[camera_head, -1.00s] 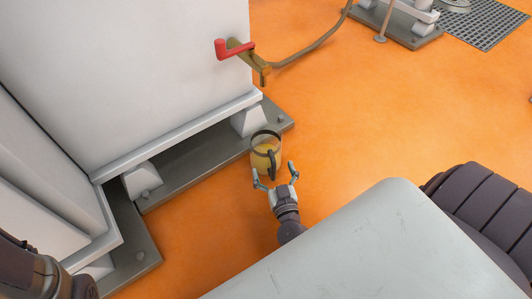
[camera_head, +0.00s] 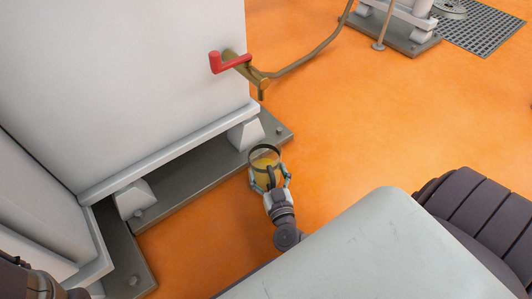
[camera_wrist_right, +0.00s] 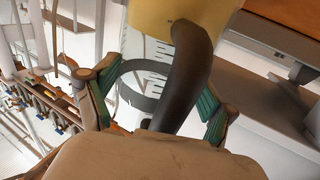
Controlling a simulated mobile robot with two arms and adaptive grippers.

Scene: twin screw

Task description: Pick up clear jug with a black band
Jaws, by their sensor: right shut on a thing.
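The clear jug (camera_head: 265,156) has a black band round its rim, a dark handle and yellow contents. It is on the orange floor side, by the edge of the grey base plate. My right gripper (camera_head: 270,183) is shut on the jug from the near side, around its handle. In the right wrist view the dark handle (camera_wrist_right: 185,75) runs between the two green-padded fingers of the gripper (camera_wrist_right: 160,110). The yellow part of the jug (camera_wrist_right: 185,14) shows at the top there. Part of my left arm shows at the lower left of the head view; its gripper is out of view.
A white machine cabinet (camera_head: 120,80) stands on a dark grey base plate (camera_head: 190,178) left of the jug. A brass valve with a red handle (camera_head: 230,63) and a hose (camera_head: 315,55) stick out above the jug. Open orange floor (camera_head: 380,120) lies to the right.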

